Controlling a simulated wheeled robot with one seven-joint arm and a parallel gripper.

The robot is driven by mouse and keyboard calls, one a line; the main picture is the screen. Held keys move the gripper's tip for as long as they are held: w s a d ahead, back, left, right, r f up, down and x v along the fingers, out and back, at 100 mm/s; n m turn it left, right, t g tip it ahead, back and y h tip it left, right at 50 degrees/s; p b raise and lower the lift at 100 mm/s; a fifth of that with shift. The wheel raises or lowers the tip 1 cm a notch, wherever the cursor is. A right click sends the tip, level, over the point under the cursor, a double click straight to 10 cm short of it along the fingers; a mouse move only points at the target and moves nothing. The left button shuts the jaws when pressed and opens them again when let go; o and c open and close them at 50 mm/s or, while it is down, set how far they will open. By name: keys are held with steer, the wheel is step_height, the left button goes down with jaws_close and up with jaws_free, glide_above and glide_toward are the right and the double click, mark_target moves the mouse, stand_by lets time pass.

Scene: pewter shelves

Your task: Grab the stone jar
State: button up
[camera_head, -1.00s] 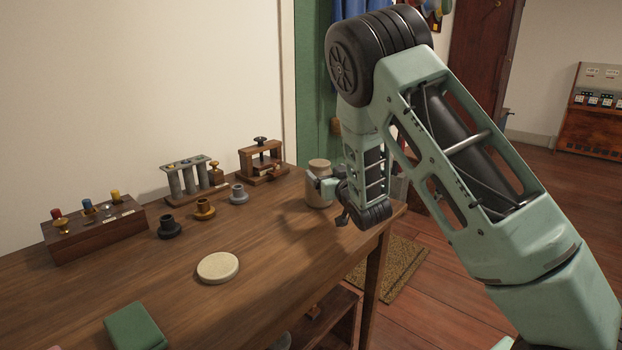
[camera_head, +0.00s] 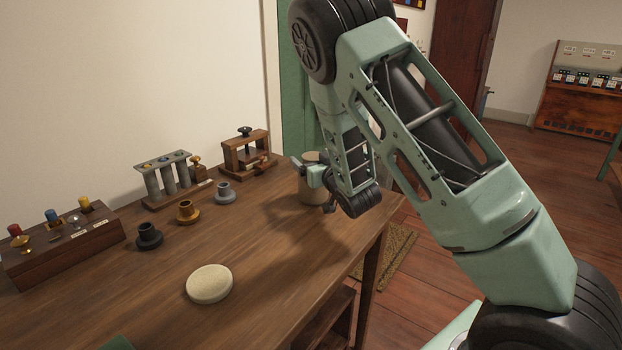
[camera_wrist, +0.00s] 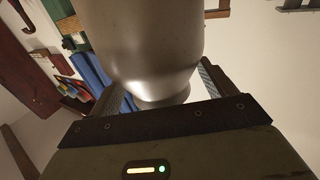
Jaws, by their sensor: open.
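The stone jar (camera_head: 311,190) is a beige-grey, rounded jar standing upright near the far right end of the wooden table (camera_head: 262,262). My gripper (camera_head: 315,183) is at the jar, partly in front of it in the head view. In the wrist view the jar (camera_wrist: 145,45) fills the upper middle, between the two open fingers (camera_wrist: 160,92). One finger shows on each side of its narrower end. I cannot tell whether either finger touches it. My gripper and arm hide part of the jar in the head view.
Left of the jar stand a wooden press (camera_head: 247,155), a rack of grey tubes (camera_head: 170,178) and several small flanged pieces (camera_head: 186,212). A round pale disc (camera_head: 209,284) lies nearer. A wooden block with coloured knobs (camera_head: 62,248) is at far left. The table's right edge is close to the jar.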

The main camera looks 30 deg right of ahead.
jaws_close()
steer(key=shift+r, duration=0.2)
